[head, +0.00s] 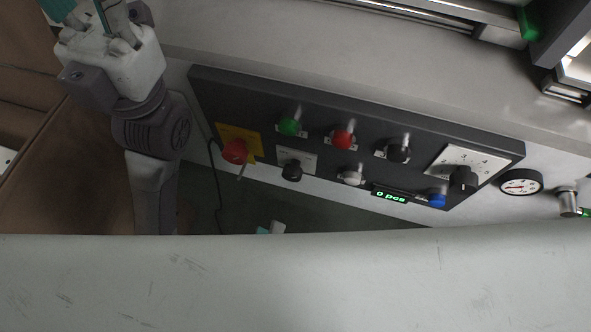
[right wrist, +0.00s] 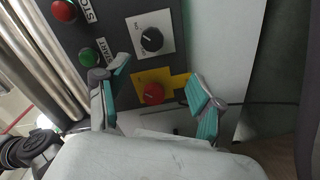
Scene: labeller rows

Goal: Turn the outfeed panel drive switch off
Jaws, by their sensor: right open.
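The red knob (right wrist: 153,93) shows between my fingers in the right wrist view. Beside it is a black knob on a pale plate (right wrist: 151,39).
The panel also bears a green START button (head: 289,126), a red STOP button (head: 343,138), a black knob with a numbered dial (head: 463,178) and a lit "0 pcs" display (head: 390,195). A round gauge (head: 520,182) sits at the right. A cable hangs near the panel's left end.

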